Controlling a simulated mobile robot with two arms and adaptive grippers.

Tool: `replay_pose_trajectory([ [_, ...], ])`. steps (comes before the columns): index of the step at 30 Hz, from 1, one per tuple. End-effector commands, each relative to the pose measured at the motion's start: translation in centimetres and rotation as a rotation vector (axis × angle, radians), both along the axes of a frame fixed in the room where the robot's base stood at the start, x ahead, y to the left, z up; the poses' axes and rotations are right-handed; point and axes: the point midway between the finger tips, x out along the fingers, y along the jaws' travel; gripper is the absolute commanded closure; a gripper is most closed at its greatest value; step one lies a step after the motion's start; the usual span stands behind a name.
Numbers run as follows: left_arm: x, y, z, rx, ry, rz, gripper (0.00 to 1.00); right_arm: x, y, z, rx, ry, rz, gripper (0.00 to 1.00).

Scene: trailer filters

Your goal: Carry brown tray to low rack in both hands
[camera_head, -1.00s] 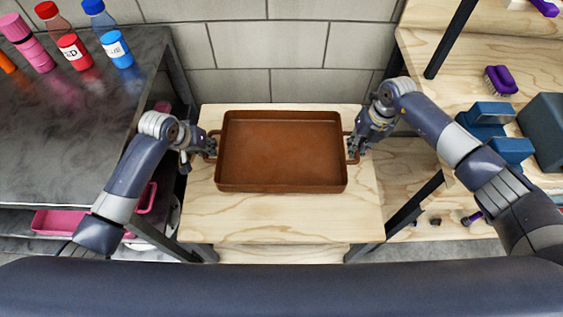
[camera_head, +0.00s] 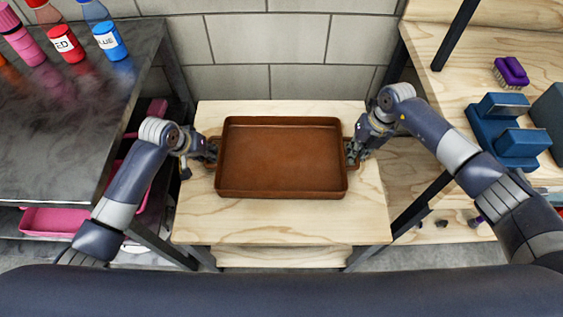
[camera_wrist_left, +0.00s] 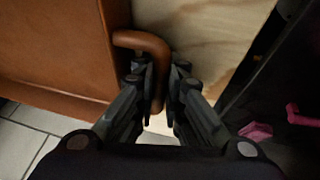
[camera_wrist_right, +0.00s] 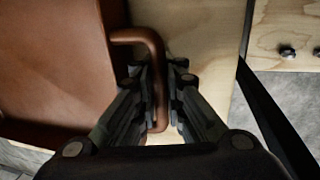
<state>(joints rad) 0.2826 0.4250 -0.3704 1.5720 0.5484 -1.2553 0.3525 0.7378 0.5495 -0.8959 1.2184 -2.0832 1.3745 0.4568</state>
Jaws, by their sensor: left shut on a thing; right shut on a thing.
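The brown tray (camera_head: 282,158) is rectangular, empty and level, over a low wooden rack (camera_head: 280,228) in the middle of the head view. My left gripper (camera_head: 211,152) is shut on the tray's left handle; the left wrist view shows the handle (camera_wrist_left: 152,45) between the fingers (camera_wrist_left: 160,75). My right gripper (camera_head: 352,151) is shut on the right handle, and the right wrist view shows that handle (camera_wrist_right: 150,42) between the fingers (camera_wrist_right: 158,75). Whether the tray touches the rack's top or hangs just above it, I cannot tell.
A dark metal table (camera_head: 70,120) with red (camera_head: 62,40) and blue (camera_head: 108,35) bottles stands at left, pink bins (camera_head: 55,220) below it. A wooden shelf (camera_head: 440,90) at right holds a purple brush (camera_head: 510,72) and blue objects (camera_head: 508,128). A block wall (camera_head: 265,60) closes the back.

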Motion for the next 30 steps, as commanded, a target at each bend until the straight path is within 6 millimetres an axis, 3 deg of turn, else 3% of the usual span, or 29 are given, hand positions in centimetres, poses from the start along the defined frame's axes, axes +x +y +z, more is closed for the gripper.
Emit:
replay_pose_trajectory([
  [2, 0.1, 0.7, -0.8, 0.011, -0.001, 0.007, 1.00, 0.0, -0.7, -0.8, -0.012, 0.002, -0.007, 1.00],
  [3, 0.1, 0.7, -0.4, 0.012, 0.000, 0.007, 0.81, 0.0, -0.7, -0.4, -0.012, 0.002, -0.007, 0.83],
  [5, 0.1, 0.6, -0.4, 0.011, 0.001, 0.007, 0.70, 0.0, -0.7, -0.4, -0.011, 0.002, -0.007, 0.70],
  [20, 0.0, 0.1, 0.1, 0.002, 0.001, 0.002, 0.70, 0.0, -0.1, 0.2, -0.002, 0.000, -0.001, 0.70],
  [30, 0.0, 0.1, 3.8, 0.001, 0.000, 0.000, 0.70, 0.0, 0.0, 3.8, -0.001, 0.000, 0.000, 0.70],
])
